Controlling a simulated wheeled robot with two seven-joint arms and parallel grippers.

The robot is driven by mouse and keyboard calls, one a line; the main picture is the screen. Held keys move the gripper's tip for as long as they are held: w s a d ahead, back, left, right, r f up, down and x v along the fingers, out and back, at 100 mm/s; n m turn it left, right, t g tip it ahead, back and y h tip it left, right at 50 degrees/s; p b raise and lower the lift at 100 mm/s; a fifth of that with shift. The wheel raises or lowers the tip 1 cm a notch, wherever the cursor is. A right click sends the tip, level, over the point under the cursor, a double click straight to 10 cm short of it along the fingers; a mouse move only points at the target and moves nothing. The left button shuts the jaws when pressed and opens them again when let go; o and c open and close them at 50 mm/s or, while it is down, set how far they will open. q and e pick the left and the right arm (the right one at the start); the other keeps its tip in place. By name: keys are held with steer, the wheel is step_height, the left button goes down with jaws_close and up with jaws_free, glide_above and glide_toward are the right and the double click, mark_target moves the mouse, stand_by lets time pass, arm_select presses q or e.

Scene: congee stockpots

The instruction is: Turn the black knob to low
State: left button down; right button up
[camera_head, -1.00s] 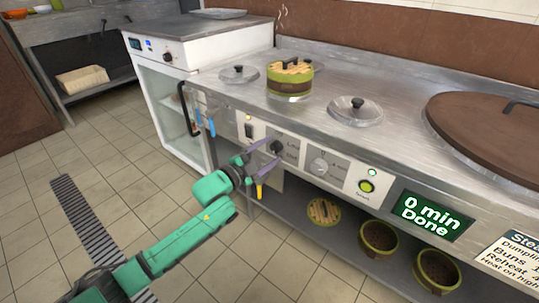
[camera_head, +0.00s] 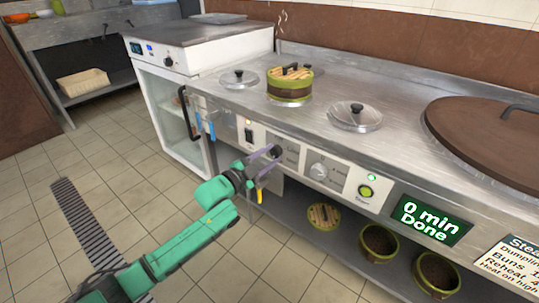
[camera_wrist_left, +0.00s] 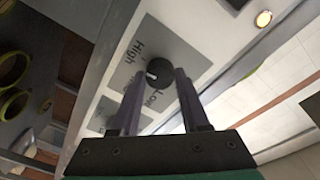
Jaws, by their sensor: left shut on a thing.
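The black knob (camera_head: 272,151) sits on the front panel of the steel counter. In the left wrist view the black knob (camera_wrist_left: 160,72) shows between my fingers, with a pale mark on its rim. The labels "High" and "Low" are printed beside it on a grey plate (camera_wrist_left: 122,70); the mark faces the side with the labels, and I cannot tell its exact setting. My left gripper (camera_head: 257,163) reaches the panel from the left, its two purple fingers shut on the knob. In the wrist view the left gripper (camera_wrist_left: 160,95) has one finger on each side of it. My right gripper is not in view.
A silver dial (camera_head: 318,171) and a lit green button (camera_head: 365,190) are farther right on the panel (camera_head: 342,178). A "0 min Done" display (camera_head: 428,217) follows. A bamboo steamer (camera_head: 290,84) and lids stand on top; baskets sit on the shelf below.

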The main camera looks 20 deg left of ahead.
arm_select(q)
steer(key=shift+n, duration=0.4)
steer(key=n+p, duration=0.4)
steer(key=n, duration=0.4)
steer(key=shift+d+t, duration=0.1)
steer(key=shift+t, duration=0.3)
steer(key=shift+f+n+y+p, duration=0.1)
steer(key=shift+n+y+p, duration=0.25)
steer(key=shift+n, duration=0.85)
steer(key=n, duration=0.3)
steer(key=n+t+p, duration=0.1)
steer(key=n, duration=0.2)
steer(key=shift+s+d+y+p, duration=0.1)
steer(key=shift+d+y+p, duration=0.05)
steer(key=shift+y+p, duration=0.2)
steer(key=n+p, duration=0.1)
steer(key=n, duration=0.3)
steer(key=shift+n+y, duration=0.3)
steer(key=shift+y, duration=0.1)
steer(key=shift+f+n, duration=0.1)
steer(key=shift+n, duration=1.2)
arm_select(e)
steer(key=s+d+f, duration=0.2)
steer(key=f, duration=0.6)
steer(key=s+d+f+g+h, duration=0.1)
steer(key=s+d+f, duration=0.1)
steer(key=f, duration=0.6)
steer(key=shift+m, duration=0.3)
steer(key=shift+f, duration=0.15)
